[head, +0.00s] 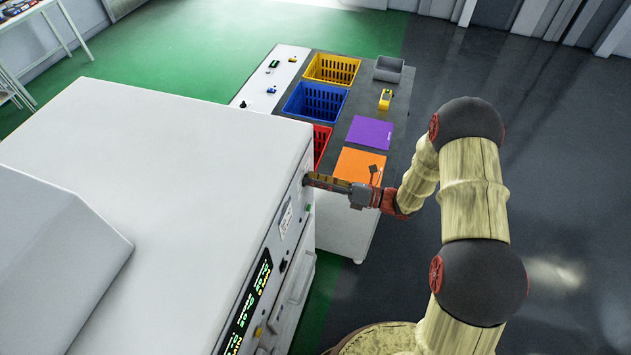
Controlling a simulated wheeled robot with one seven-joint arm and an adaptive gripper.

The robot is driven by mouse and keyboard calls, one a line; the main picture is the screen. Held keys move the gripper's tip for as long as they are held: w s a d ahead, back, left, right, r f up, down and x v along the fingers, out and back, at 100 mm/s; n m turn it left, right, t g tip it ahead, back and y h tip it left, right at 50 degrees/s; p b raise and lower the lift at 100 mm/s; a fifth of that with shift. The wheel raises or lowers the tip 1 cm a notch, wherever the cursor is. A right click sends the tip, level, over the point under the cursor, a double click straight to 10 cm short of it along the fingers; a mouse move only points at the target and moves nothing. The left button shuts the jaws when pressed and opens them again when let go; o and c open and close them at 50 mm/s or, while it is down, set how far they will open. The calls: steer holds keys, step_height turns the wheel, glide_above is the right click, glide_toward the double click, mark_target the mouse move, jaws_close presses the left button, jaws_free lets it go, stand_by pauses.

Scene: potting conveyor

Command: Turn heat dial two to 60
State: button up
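A large white machine (170,170) fills the left and middle of the head view. Its front panel carries a lit display (248,308), a label (286,218) and small knobs, seen at a steep angle. My gripper (308,180) reaches left to the far upper part of this panel, its fingertips at or very near the face. The dial at the fingertips is hidden or too small to make out. I cannot tell which dial is heat dial two, nor read its setting. Whether the fingers are open or shut on a dial does not show.
Behind the machine stands a grey table (345,215) with a yellow basket (332,68), a blue basket (315,102), a red basket (321,140), a purple sheet (370,132), an orange sheet (359,165), a yellow object (385,99) and a grey bin (389,69). The floor at right is clear.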

steer(key=o, duration=0.4)
steer(key=v, duration=1.2)
stand_by(0.5)
